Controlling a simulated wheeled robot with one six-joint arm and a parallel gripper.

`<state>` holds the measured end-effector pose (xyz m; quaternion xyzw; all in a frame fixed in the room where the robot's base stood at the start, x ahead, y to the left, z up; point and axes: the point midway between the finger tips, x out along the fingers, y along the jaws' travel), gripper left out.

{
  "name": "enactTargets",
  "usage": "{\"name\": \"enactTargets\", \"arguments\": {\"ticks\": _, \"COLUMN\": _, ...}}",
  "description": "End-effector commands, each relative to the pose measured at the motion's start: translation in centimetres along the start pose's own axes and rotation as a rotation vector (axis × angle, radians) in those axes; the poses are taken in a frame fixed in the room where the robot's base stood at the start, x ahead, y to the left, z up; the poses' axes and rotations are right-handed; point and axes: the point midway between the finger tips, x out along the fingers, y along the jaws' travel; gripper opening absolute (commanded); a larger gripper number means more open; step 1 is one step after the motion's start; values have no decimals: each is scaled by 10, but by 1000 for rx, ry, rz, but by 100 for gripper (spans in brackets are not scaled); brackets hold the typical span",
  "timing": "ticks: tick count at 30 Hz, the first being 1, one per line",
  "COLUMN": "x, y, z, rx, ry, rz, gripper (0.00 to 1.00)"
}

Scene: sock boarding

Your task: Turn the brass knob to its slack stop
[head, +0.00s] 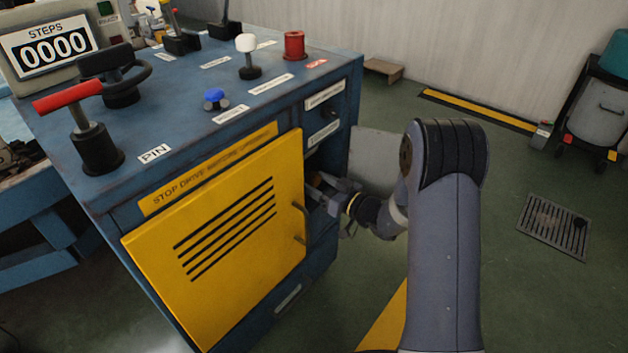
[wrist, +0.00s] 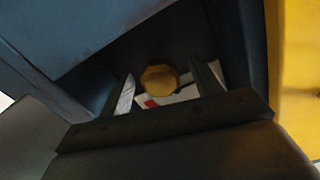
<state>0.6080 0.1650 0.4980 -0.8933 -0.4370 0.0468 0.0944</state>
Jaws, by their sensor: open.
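The brass knob (wrist: 160,79) shows in the wrist view as a dull gold, many-sided disc inside a dark recess of the blue cabinet. My gripper (wrist: 167,88) is open, with one finger on each side of the knob in that view. I cannot tell whether the fingers touch it. A white label with a red mark (wrist: 170,97) lies partly hidden behind the knob. In the head view my gripper (head: 322,190) reaches into an opening on the cabinet's right side, and a small orange-brown patch, perhaps the knob, shows between the fingers.
The yellow door (head: 225,240) with its handle is beside my gripper on the left. The blue cabinet top (head: 190,110) carries levers, knobs and a counter reading 0000 (head: 52,50). A grey panel (head: 375,155) stands right of the opening. Floor on the right is mostly clear.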

Motion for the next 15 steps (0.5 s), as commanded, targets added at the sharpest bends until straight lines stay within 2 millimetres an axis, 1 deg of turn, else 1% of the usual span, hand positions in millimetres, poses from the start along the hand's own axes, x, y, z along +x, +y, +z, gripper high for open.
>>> {"name": "enactTargets", "arguments": {"ticks": 2, "x": -15, "y": 1, "z": -3, "rx": 4, "ry": 1, "rz": 6, "gripper": 61}}
{"name": "enactTargets", "arguments": {"ticks": 9, "x": -64, "y": 1, "z": -2, "rx": 3, "ry": 0, "rz": 6, "gripper": 61}}
{"name": "enactTargets", "arguments": {"ticks": 12, "x": -80, "y": 1, "z": -2, "rx": 3, "ry": 0, "rz": 5, "gripper": 61}}
{"name": "enactTargets", "arguments": {"ticks": 15, "x": -89, "y": 0, "z": -1, "rx": 2, "ry": 1, "rz": 3, "gripper": 61}}
